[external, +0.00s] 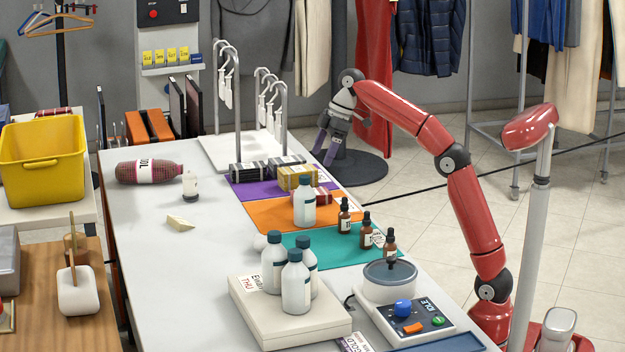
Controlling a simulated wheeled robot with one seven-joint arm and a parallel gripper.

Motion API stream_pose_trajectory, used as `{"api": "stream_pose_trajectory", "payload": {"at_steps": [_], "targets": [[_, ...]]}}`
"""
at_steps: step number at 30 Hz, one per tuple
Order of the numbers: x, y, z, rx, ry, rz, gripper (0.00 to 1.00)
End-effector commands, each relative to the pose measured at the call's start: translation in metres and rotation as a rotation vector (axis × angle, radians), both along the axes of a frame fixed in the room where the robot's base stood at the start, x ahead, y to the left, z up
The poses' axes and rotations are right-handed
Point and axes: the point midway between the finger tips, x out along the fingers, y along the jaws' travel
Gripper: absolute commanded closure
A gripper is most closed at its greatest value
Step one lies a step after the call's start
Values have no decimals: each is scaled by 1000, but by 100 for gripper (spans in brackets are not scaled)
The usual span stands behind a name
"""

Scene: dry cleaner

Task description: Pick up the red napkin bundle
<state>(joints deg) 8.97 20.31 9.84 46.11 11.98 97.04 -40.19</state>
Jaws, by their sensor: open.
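A larger dark red patterned roll with a white label (148,172) lies at the table's left.
Yellow (297,178) and black (249,172) bundles lie around the purple mat (245,188). Brown dropper bottles (345,216) stand near the right edge. White bottles (296,285) stand on a pale box in front. A hanger rack (239,90) rises behind. The left middle tabletop is mostly clear.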

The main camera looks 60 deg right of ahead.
Motion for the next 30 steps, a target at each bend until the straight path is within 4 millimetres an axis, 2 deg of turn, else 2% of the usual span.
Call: {"api": "stream_pose_trajectory", "payload": {"at_steps": [9,14,30], "targets": [[-1,0,-32,-1,2,-3,18],[0,1,-43,-1,1,-3,18],[20,22,-104,-1,2,-2,18]]}}
